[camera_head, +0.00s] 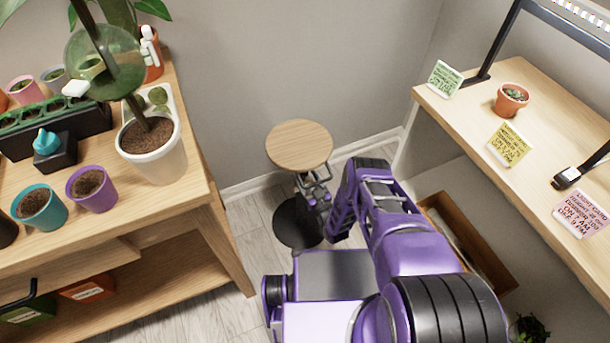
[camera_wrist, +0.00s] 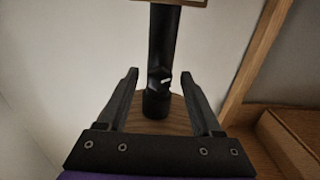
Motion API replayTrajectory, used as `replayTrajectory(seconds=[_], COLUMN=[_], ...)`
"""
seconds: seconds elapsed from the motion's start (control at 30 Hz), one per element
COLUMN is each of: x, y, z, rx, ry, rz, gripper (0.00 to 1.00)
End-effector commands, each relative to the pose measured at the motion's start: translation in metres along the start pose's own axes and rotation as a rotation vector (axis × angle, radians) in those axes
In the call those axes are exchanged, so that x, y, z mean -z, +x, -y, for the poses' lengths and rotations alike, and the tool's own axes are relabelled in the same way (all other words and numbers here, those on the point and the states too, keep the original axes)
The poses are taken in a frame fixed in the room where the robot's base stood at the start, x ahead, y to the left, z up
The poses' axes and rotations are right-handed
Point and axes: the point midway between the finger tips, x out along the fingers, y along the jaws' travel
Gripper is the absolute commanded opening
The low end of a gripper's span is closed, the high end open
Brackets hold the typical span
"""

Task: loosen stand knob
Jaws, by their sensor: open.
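The plant stand has a round wooden top (camera_head: 299,145) and a round black base (camera_head: 297,232) on the floor in the head view. In the wrist view its black post (camera_wrist: 165,40) runs down the middle, with a dark knob-like fitting (camera_wrist: 158,76) bearing a small white mark. My gripper (camera_wrist: 160,73) is open, one finger showing to each side of the post and fitting. In the head view my gripper (camera_head: 315,188) is beneath the stand top, partly hidden by my arm. I cannot tell whether the fingers touch the fitting.
A wooden plant bench (camera_head: 225,240) with several pots stands on the left. A shelf (camera_head: 455,100) with cards and a small cactus pot (camera_head: 510,99) is on the right. A wooden crate (camera_head: 480,240) lies below it. The grey wall is close behind the stand.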

Motion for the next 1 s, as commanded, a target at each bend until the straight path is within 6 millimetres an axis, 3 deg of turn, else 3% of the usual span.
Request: replayTrajectory(seconds=[0.1, 0.47, 1.0], x=[0.0, -0.0001, -0.0001], y=[0.0, 0.0001, 0.0006], z=[0.0, 0.0, 0.0003], rx=[0.0, 0.0, 0.001], ry=[0.0, 0.0, -0.106], rz=[0.0, 0.0, 0.0], gripper=[0.63, 0.0, 0.0])
